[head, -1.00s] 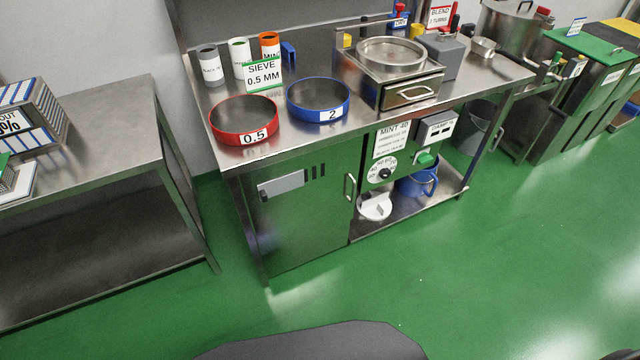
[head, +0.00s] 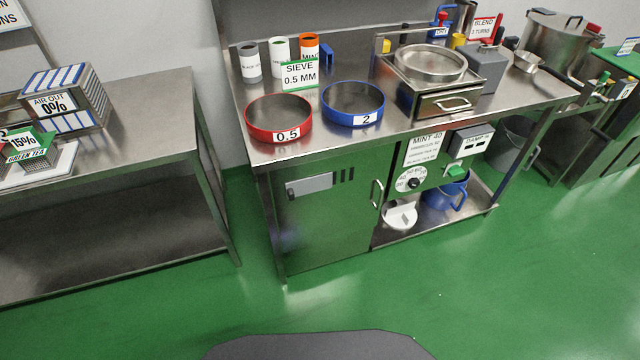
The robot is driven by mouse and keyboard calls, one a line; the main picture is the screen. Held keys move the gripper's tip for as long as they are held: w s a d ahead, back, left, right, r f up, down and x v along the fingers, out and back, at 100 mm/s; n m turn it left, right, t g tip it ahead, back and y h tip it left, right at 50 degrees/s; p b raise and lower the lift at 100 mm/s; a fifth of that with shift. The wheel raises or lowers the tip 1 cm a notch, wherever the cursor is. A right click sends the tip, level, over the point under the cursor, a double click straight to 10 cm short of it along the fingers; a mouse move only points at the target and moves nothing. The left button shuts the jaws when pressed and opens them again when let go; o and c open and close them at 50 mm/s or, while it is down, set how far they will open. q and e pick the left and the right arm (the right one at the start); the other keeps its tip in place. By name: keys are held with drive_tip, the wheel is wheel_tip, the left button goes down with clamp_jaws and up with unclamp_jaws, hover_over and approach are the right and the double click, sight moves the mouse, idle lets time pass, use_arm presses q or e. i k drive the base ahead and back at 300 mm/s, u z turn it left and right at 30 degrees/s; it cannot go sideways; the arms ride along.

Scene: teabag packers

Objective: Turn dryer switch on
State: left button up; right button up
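The dryer looks to be the metal cabinet (head: 330,230) under the bench. Its front has a door with a handle (head: 377,194) and, to the right, a panel with a white round dial and black knob (head: 413,183). A green switch or button (head: 456,172) sits right of the dial, below a grey box marked DAMP (head: 472,140). A MINT 40 label (head: 424,149) is above the dial. I cannot tell the switch's position at this size. Neither of my grippers is in view.
The bench top holds a red sieve (head: 278,138), a blue sieve (head: 352,121), several canisters and a metal shaker with a drawer (head: 445,104). A blue jug (head: 440,196) stands on the lower shelf. A second table (head: 150,100) is at left. Green floor (head: 480,290) in front is clear.

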sight(454, 171)
drive_tip(key=z, duration=1.85)
drive_tip(key=i, duration=4.05)
drive_tip(key=u, duration=3.7)
